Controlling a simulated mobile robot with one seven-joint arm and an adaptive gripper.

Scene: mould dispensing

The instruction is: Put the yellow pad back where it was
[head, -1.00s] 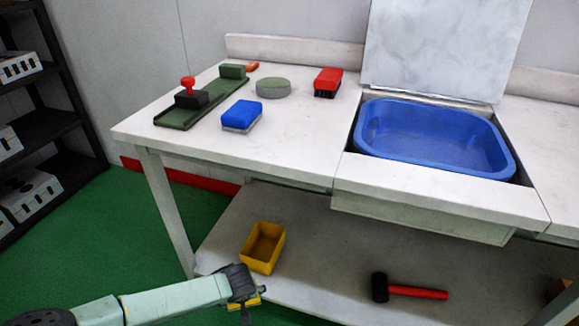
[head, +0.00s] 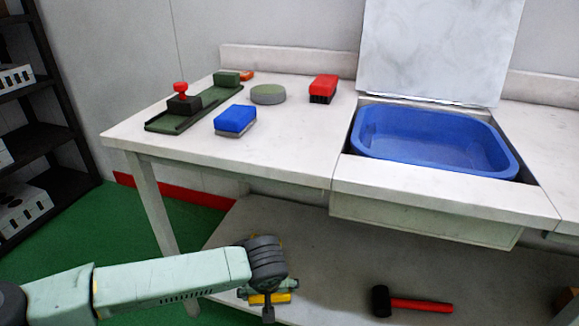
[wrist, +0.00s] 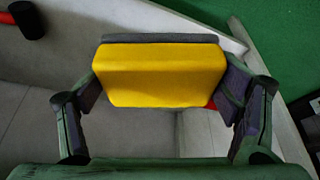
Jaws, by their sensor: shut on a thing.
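The yellow pad (wrist: 160,72), a yellow block with a grey layer along one side, is held between the two fingers of my gripper (wrist: 163,88) in the wrist view. In the head view my gripper (head: 268,290) is low in front of the table, over the lower shelf area. Part of the yellow pad (head: 270,298) shows beneath my wrist there; the rest is hidden. On the tabletop, a blue pad (head: 235,119), a round grey-green pad (head: 268,94) and a red brush (head: 323,88) stand apart, with bare surface between them.
A green tray (head: 163,123) with a red-knobbed black block (head: 183,103) lies at the table's left. A blue basin (head: 430,140) is set in the table at right. A black-and-red mallet (head: 415,304) lies on the lower shelf. The tabletop's front edge is above my gripper.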

